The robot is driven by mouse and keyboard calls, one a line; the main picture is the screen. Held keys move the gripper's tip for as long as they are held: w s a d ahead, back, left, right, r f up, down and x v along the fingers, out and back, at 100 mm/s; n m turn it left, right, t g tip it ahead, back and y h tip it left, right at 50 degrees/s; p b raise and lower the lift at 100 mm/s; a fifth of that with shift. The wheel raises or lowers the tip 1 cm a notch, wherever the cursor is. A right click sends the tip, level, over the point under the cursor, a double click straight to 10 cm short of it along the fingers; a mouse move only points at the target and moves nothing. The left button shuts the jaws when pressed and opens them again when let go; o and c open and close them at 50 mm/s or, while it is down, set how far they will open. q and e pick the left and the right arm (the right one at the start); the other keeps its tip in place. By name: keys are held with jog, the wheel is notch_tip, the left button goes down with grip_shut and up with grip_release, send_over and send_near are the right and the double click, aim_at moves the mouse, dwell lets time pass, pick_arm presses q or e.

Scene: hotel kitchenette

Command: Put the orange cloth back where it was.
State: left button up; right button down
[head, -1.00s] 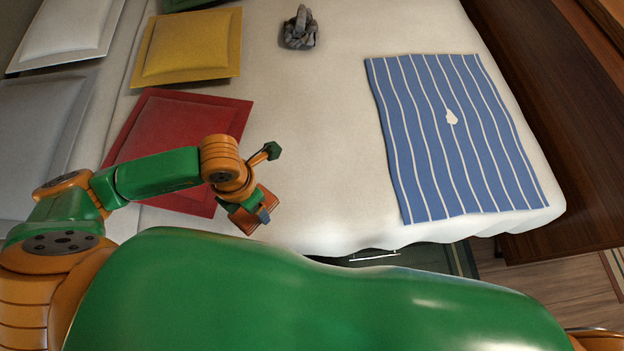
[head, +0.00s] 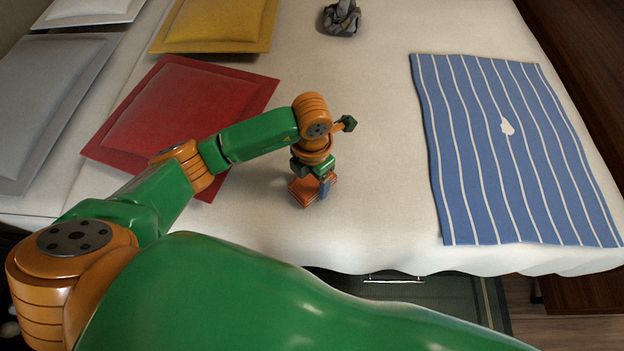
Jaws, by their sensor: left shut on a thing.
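My left gripper (head: 315,186) is over the white bed cover, right of the red cushion and left of the blue striped cloth. It points down and is shut on a small orange piece (head: 302,194), which looks like the orange cloth, folded or bunched. The fingers hide part of it, and I cannot tell whether it touches the bed. A blue part shows beside it at the fingertips. My right gripper is not in view.
The bed (head: 385,190) has clear cover around the gripper. A blue striped cloth (head: 480,150) with a white patch lies to the right. Red (head: 165,110), yellow (head: 215,25) and grey (head: 45,100) cushions lie left. A knotted grey thing (head: 341,18) lies at the back.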

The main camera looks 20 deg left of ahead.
aim_at(312, 181)
pick_arm(q)
jog(key=o, duration=1.2)
jog(key=shift+f, duration=0.1)
jog(key=shift+o, duration=0.2)
jog(key=shift+r, duration=0.2)
notch_tip(312, 181, up, 12)
jog(key=p, duration=0.2)
jog(key=shift+f, duration=0.1)
